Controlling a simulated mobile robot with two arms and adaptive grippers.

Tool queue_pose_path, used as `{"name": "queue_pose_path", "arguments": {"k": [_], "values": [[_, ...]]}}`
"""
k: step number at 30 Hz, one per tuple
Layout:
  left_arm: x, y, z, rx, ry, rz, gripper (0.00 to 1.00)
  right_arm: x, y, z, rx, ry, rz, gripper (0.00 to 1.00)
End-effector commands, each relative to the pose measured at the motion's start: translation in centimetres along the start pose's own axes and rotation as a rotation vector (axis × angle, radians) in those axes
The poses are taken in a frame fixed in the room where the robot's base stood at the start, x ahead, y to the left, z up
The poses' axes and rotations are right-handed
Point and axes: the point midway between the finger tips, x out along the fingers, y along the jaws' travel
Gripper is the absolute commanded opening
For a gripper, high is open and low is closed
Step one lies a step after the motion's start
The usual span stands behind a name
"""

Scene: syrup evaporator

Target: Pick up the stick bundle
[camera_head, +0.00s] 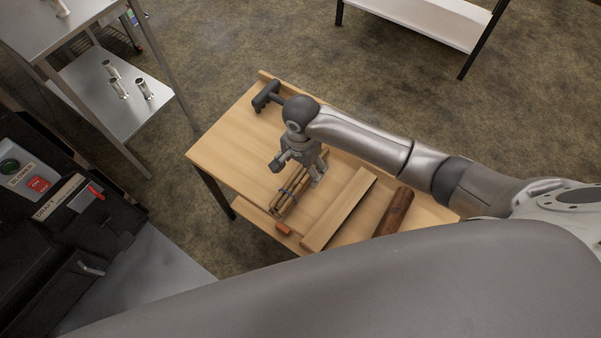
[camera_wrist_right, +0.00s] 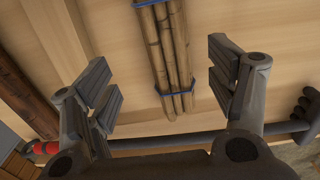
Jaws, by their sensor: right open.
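The stick bundle (camera_head: 288,200) lies on the wooden table, a few brown sticks side by side. In the right wrist view the bundle (camera_wrist_right: 165,50) has two blue ties and runs between the finger pads. My right gripper (camera_head: 299,173) is open above the bundle, with one finger on each side of it. In the wrist view the open gripper (camera_wrist_right: 160,80) holds nothing, and the bundle looks farther off than the fingers. The head view shows the arm covering part of the table behind the gripper. My left gripper is out of view.
On the table (camera_head: 222,150), a raised wooden strip (camera_head: 338,210) and a dark log (camera_head: 395,212) lie right of the bundle. A dark tool (camera_head: 265,97) is at the back left. A metal shelf (camera_head: 100,85) stands left.

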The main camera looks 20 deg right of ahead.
Motion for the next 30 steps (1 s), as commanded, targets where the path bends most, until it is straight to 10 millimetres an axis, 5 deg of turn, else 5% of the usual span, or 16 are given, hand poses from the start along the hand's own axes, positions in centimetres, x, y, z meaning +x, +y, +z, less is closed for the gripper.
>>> {"name": "queue_pose_path", "arguments": {"k": [6,19,27,30], "values": [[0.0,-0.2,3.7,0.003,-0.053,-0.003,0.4,2.1,0.0,-0.2,0.0,0.0,-0.001,0.78],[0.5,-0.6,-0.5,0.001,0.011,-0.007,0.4,6.9,-0.6,-0.8,0.0,0.001,-0.001,0.78],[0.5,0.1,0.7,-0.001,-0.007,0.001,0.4,7.3,-0.7,-0.8,-0.001,0.001,-0.003,0.78],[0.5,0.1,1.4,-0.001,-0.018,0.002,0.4,7.3,-0.7,-0.8,-0.001,0.001,-0.003,0.68]]}}
